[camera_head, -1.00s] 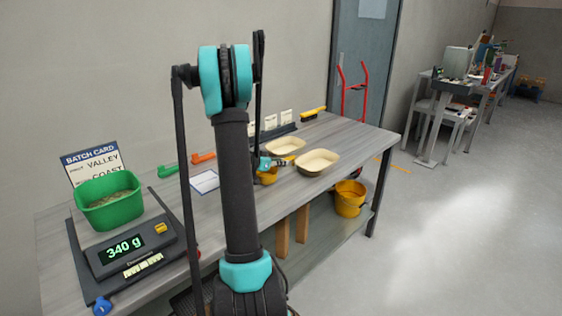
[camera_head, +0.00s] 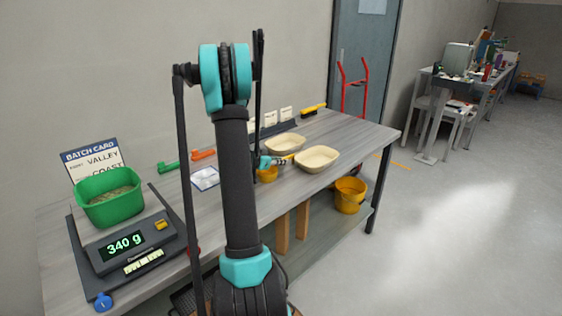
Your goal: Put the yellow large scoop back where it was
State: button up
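The yellow large scoop (camera_head: 267,175) shows as a small yellow cup over the middle of the workbench, beside the cream trays. My gripper (camera_head: 281,161) is small and partly hidden behind my own arm. It is at the scoop, and a bit of yellow, perhaps the handle, shows just past its dark fingers. I cannot tell whether the fingers are closed on it or whether the scoop touches the table.
Two cream trays (camera_head: 317,158) lie right of the gripper. Green (camera_head: 168,167) and orange (camera_head: 203,154) handles lie toward the wall. A scale (camera_head: 128,247) reading 340 g bears a green tub (camera_head: 109,200). A yellow bucket (camera_head: 349,195) stands below. A white card (camera_head: 205,178) lies left.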

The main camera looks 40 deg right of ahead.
jog(key=o, duration=0.5)
jog(key=shift+a, duration=0.1)
jog(key=v, duration=1.2)
